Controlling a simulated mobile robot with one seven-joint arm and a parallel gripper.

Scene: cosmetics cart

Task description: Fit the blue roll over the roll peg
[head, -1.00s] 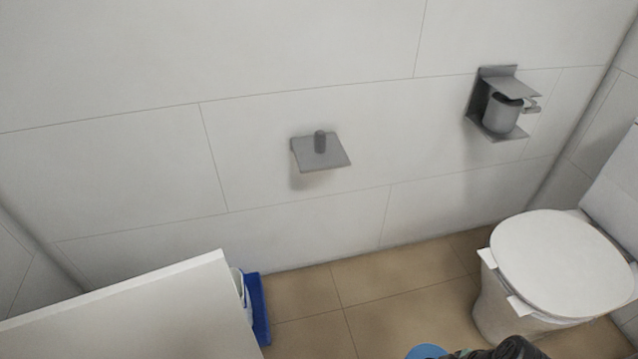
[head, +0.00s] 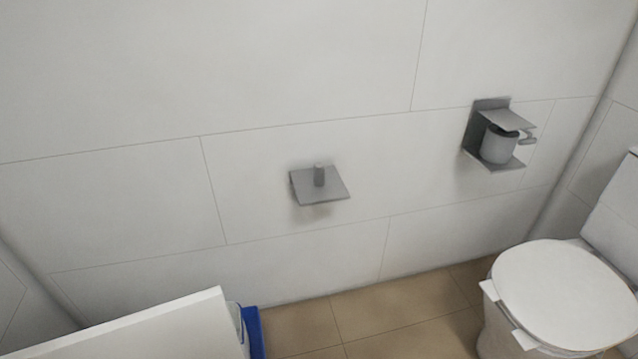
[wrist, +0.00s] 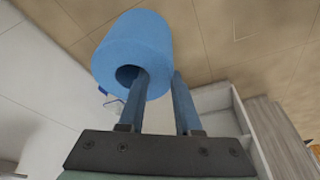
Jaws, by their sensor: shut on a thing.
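The blue roll (wrist: 135,42) is in my gripper (wrist: 158,85) in the wrist view. One finger goes into the roll's hole and the other lies along its outside, so the jaws are shut on the roll's wall. The roll's open end faces the gripper. Neither my gripper nor the roll shows in the head view. The peg cannot be made out in the wrist view.
A grey wall holder (head: 488,104) with a cup (head: 498,146) is right of the peg. A white toilet (head: 555,290) stands at lower right. A white panel (head: 180,330) and a blue object (head: 254,330) are at lower left. The wall around the peg is clear.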

